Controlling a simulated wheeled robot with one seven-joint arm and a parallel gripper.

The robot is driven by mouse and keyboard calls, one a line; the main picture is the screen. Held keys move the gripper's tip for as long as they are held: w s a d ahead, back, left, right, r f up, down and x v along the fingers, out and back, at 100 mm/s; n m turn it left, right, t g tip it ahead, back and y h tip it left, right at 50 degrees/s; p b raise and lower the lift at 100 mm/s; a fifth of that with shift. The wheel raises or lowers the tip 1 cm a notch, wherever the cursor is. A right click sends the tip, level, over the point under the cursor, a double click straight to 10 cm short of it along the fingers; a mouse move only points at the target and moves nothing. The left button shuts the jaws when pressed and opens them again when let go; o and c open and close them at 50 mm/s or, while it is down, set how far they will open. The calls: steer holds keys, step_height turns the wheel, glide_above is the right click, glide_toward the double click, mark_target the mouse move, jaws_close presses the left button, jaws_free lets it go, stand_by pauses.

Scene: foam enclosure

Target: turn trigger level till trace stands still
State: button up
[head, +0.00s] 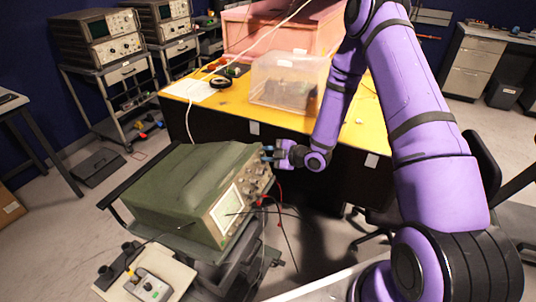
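A green oscilloscope (180,185) sits on a cart in the lower middle, its front panel facing right. Its lit screen (227,207) is seen at a steep angle, and I cannot make out whether the trace moves. Several knobs (256,180) are on the panel to the right of the screen. My gripper (267,153) is at the panel's upper far corner, with its two fingertips pointing left at the panel. The knob there is too small and too covered to tell whether the fingers touch it. The trigger level knob cannot be told from the others.
Red and black leads (281,215) hang from the panel. A small grey box (150,288) stands on a board in front of the cart. A yellow-topped bench (240,107) with a clear plastic bin (288,82) is behind my gripper. More oscilloscopes (97,35) stand on carts at the back left.

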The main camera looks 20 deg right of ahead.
steer(key=shift+c, duration=0.4)
jaws_close()
steer(key=shift+m, duration=0.8)
steer(key=shift+o, duration=0.4)
jaws_free()
steer(key=v, duration=1.1)
steer(key=shift+f, duration=0.1)
